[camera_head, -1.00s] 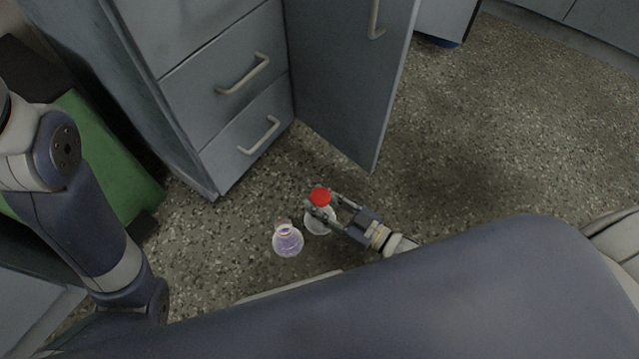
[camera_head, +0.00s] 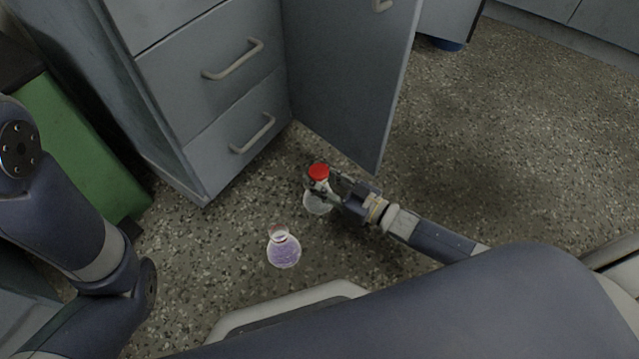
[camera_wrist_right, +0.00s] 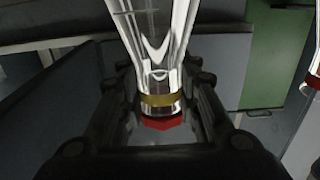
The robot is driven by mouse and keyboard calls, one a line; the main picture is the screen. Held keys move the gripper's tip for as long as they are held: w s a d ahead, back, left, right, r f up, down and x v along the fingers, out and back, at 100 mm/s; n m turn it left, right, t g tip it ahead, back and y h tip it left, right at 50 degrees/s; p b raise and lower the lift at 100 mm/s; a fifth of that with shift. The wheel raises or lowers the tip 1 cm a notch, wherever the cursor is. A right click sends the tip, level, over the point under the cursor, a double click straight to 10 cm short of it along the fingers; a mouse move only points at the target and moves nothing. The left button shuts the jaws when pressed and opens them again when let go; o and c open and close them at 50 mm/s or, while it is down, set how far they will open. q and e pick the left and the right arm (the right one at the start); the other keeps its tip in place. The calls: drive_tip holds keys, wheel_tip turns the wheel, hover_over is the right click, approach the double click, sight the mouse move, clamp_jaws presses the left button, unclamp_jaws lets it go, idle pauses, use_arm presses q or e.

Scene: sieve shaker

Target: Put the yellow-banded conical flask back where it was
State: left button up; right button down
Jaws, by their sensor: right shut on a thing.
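The yellow-banded conical flask (camera_head: 317,203) is clear glass with a red stopper (camera_head: 319,171). My right gripper (camera_head: 321,186) is shut on its neck, just below the stopper. In the right wrist view the flask (camera_wrist_right: 155,35) runs between the fingers (camera_wrist_right: 160,100), with the yellow band and red stopper toward the bottom. The flask looks roughly upright. I cannot tell whether its base touches the floor. My left arm shows at the left, but its gripper is out of view.
A second conical flask (camera_head: 283,252) with purple contents stands on the speckled floor, close to the left of the held one. Grey drawers (camera_head: 235,140) and an open cabinet door (camera_head: 345,90) are behind. The floor to the right is clear.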

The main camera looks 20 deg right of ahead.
drive_tip(key=shift+f, duration=0.1)
drive_tip(key=shift+f, duration=0.15)
drive_tip(key=c, duration=1.2)
unclamp_jaws()
